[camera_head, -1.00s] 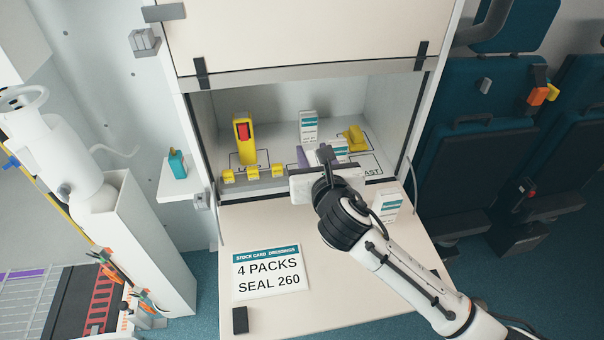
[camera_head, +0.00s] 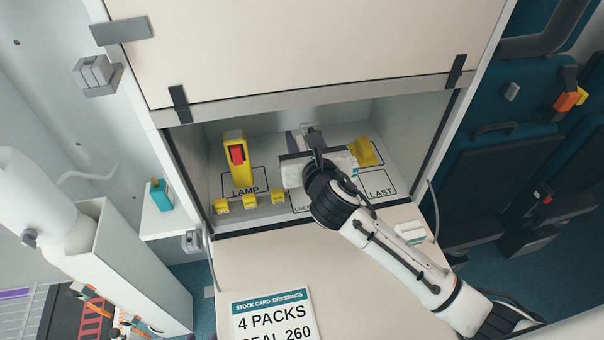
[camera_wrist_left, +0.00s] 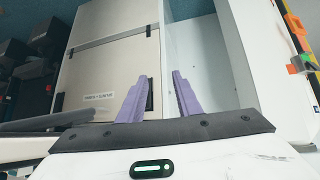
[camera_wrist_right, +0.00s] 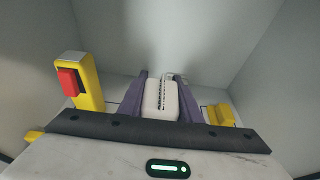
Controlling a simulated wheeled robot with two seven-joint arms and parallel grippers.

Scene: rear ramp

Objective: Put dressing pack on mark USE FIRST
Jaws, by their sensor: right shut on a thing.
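My right gripper (camera_wrist_right: 161,98) is inside the open cabinet, its purple fingers shut on a white dressing pack (camera_wrist_right: 160,100). In the head view my right gripper (camera_head: 304,142) mostly hides that pack. The USE FIRST mark (camera_head: 300,209) is an outlined area at the front of the cabinet floor, right of the LAMP mark. Its lettering is partly covered by my right gripper and arm, which are above and behind its front edge. I cannot tell whether the pack touches the floor. My left gripper (camera_wrist_left: 160,97) is open and empty, facing another part of the room.
A yellow item (camera_head: 364,152) is at the right, behind the LAST mark (camera_head: 381,186). Another pack (camera_head: 411,231) lies on the lowered flap (camera_head: 255,262).

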